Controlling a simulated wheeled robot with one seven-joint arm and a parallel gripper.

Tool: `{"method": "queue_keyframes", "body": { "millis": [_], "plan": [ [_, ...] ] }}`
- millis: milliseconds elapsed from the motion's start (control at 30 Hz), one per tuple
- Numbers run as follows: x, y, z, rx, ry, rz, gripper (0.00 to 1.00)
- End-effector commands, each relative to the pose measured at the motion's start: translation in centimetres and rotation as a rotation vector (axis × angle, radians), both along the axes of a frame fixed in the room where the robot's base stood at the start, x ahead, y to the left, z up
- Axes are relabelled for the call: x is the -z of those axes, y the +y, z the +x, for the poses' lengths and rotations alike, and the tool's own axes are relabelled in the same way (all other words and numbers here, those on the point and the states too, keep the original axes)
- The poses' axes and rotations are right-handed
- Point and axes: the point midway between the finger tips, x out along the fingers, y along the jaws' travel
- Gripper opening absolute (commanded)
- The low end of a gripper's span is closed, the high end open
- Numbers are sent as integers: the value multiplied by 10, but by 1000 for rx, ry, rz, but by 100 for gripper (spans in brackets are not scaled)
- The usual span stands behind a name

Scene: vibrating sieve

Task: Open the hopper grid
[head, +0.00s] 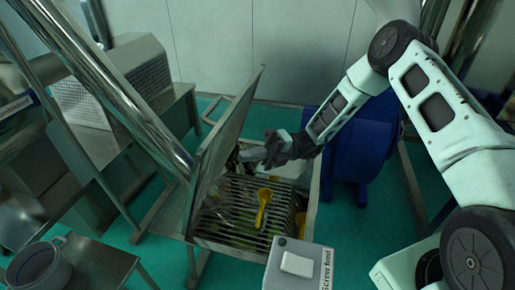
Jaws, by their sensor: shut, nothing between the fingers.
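The metal hopper (312,205) stands on the green floor near the middle of the head view. Its flat metal lid (226,125) stands raised, nearly upright, along the hopper's left side. Inside the hopper lies the slatted hopper grid (232,212), its parallel bars level. A yellow scoop (263,205) rests on the bars, and the contents below show between them. My gripper (243,156) is shut and empty above the far part of the hopper, close to the inner face of the lid. I cannot tell whether it touches the lid. My gripper and wrist hide part of the far hopper.
A grey box labelled "screw feed" (297,265) stands at the hopper's near side. A blue drum (362,140) is close on the right. Slanted metal posts (115,85) and a table with a grey bucket (35,265) are left.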

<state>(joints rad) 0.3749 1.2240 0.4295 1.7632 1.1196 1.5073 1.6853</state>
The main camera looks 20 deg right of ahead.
Motion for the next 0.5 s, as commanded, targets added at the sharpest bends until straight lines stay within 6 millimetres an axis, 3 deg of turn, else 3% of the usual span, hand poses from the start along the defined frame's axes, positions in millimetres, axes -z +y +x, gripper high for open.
{"method": "queue_keyframes", "body": {
  "millis": [200, 500],
  "plan": [
    [-13, 43, -11, -4, 1, -1, 0],
    [-21, 69, 10, -1, -4, -2, 0]
  ]
}}
